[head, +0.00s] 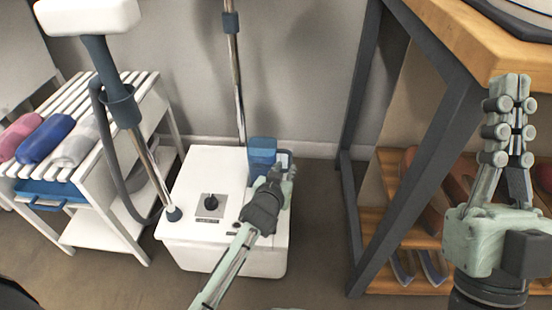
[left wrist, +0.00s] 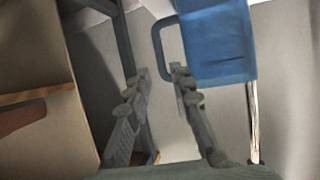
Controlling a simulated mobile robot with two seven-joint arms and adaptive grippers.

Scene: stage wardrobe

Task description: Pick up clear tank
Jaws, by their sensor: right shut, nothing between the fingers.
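The clear tank, blue and see-through, (head: 263,150) stands at the back right of the white steamer base (head: 205,245). In the left wrist view the tank (left wrist: 216,42) is at the top right, with its looped handle on its left side. My left gripper (head: 284,160) is beside the tank's right side in the head view. In the left wrist view its fingers (left wrist: 161,72) are apart, with the handle near the fingertips; I see nothing gripped. My right gripper (head: 514,92) is raised at the far right, shut and empty.
A steamer pole and hose rise from the base's left, and a thin metal pole (head: 237,75) stands behind it. A white slatted rack (head: 140,95) with rolled towels is at left. A wooden table (head: 470,40) with dark legs and a shoe shelf (head: 400,235) are at right.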

